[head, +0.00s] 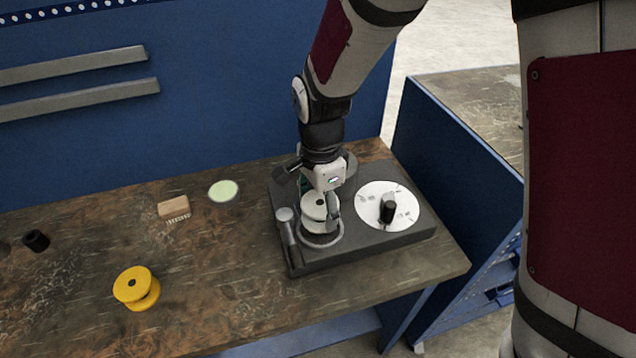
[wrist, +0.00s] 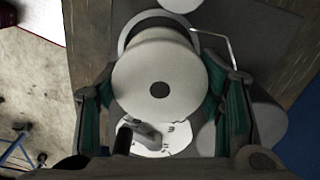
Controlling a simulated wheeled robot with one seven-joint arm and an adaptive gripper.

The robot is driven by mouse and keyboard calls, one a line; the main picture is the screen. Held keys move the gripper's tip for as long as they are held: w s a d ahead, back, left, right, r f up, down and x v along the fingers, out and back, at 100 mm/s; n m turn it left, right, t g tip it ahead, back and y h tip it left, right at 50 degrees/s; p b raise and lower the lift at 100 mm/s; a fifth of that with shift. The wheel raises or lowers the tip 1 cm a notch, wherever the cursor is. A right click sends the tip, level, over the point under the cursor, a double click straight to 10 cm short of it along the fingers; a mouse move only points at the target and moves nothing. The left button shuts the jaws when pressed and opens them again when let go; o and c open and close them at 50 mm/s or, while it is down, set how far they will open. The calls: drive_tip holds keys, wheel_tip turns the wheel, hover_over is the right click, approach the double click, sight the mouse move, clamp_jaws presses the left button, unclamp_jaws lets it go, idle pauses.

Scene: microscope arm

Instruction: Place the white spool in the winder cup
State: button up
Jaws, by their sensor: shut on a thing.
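The white spool (head: 317,214) is between the fingers of my gripper (head: 320,200), which is shut on it. In the wrist view the spool (wrist: 158,85) shows its round face with a dark centre hole, gripped from both sides by the green-padded fingers of my gripper (wrist: 163,105). The winder cup (head: 322,238) is a grey ring on the dark winder base (head: 370,245). In the head view the spool stands directly over the cup. Whether it sits inside or just above the cup, I cannot tell.
A white dial (head: 372,215) with a black knob (head: 388,207) is on the right of the base. A lever (head: 291,238) stands left of the cup. A yellow spool (head: 136,288), a brush (head: 173,207), a pale green-topped round item (head: 223,190) and a black cup (head: 36,240) lie left on the bench.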

drive_tip(key=shift+f, duration=1.8)
drive_tip(key=shift+f, duration=0.15)
drive_tip(key=o, duration=1.2)
